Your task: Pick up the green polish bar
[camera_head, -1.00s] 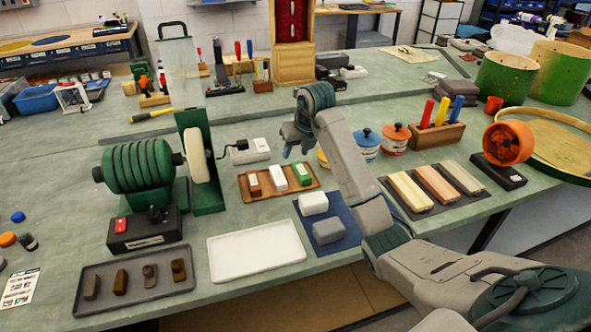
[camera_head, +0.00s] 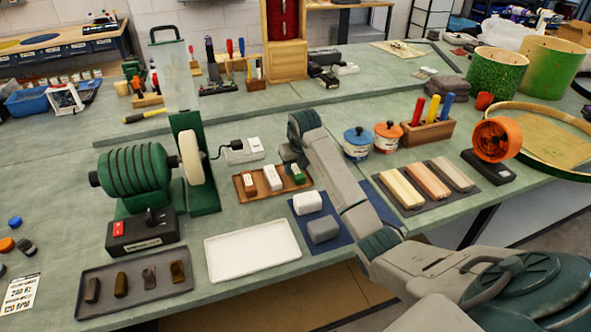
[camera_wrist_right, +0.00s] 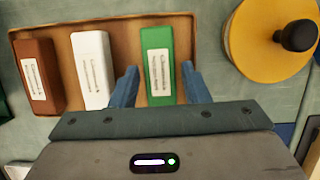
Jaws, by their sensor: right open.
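The green polish bar (camera_wrist_right: 158,62) lies at the right end of a brown tray (camera_wrist_right: 70,105), beside a white bar (camera_wrist_right: 92,70) and a brown bar (camera_wrist_right: 38,73). In the head view the green bar (camera_head: 298,174) shows partly, close to my right gripper (camera_head: 291,165). In the right wrist view my right gripper (camera_wrist_right: 158,82) is open, with its blue fingers on either side of the bar's near end. I cannot tell whether they touch it. My left gripper is not in view.
A yellow-lidded pot (camera_wrist_right: 268,42) stands right of the tray. A blue mat with a white block (camera_head: 307,202) and a grey block (camera_head: 323,229) lies in front. A buffing wheel (camera_head: 191,157) stands to the left.

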